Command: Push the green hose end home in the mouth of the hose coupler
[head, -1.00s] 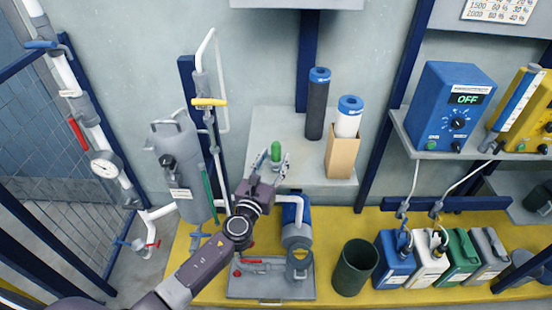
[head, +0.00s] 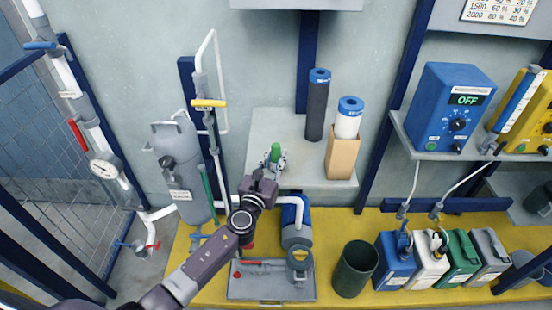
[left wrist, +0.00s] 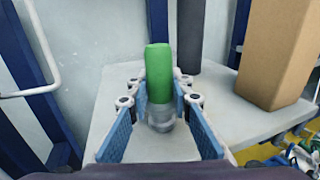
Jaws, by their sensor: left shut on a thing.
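The green hose end (head: 275,150) stands roughly upright above the grey shelf in the head view. In the left wrist view it is a plain green cylinder (left wrist: 159,70), seen close up. A short grey round piece, apparently the hose coupler (left wrist: 161,118), shows directly below it. I cannot tell how deep the green end sits in its mouth. My left gripper (head: 273,164) is shut on the green hose end, one finger on each side of its lower part, as the left wrist view (left wrist: 161,90) shows. My right gripper is not in view.
A dark filter cartridge (head: 317,105) and a cardboard box (head: 342,158) holding a white one stand to the right on the shelf (head: 265,125). A grey tank (head: 180,165) with pipes is on the left.

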